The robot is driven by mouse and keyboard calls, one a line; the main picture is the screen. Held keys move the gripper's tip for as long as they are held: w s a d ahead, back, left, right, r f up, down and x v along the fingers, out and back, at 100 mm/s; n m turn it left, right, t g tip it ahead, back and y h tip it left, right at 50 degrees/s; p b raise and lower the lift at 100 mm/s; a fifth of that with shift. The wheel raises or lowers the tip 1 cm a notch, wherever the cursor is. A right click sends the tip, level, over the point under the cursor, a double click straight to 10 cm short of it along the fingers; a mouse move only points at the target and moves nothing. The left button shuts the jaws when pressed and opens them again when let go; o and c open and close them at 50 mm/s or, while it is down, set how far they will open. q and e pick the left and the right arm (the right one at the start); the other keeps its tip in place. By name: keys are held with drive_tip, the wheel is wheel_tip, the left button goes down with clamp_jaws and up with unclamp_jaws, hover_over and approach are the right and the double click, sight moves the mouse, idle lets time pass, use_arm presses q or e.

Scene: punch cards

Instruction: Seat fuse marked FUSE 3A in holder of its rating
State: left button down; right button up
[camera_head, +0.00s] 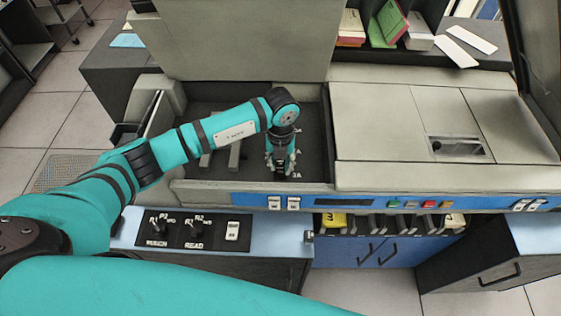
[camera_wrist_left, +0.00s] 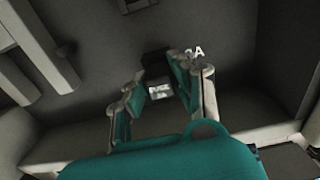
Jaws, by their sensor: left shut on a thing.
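My left gripper (camera_head: 281,165) reaches down into the open dark bay (camera_head: 310,125) of the machine, near the bay's front right. It also shows in the left wrist view (camera_wrist_left: 160,90), with its fingers on either side of a small pale, light-faced piece, the fuse (camera_wrist_left: 159,90). A dark block, seemingly a holder (camera_wrist_left: 155,62), lies just beyond the fingertips. I cannot tell whether the fuse touches it. A white "3A" mark (camera_wrist_left: 194,52) is on the bay floor beside the right finger. The fuse's own marking is not readable. My right gripper is not in view.
Grey raised bars (camera_head: 235,155) stand in the bay left of the gripper, under my arm. The bay has a front wall (camera_head: 240,190) and a raised lid (camera_head: 235,40) behind. A closed cover (camera_head: 400,115) lies to the right. Switch panels (camera_head: 195,230) sit in front.

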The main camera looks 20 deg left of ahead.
sight(280, 162)
use_arm(q)
drive_tip(key=c, duration=1)
unclamp_jaws()
wheel_tip(280, 162, up, 12)
drive_tip(key=shift+r, duration=0.1)
drive_tip(key=shift+s+f, duration=0.1)
drive_tip(key=shift+f, duration=0.1)
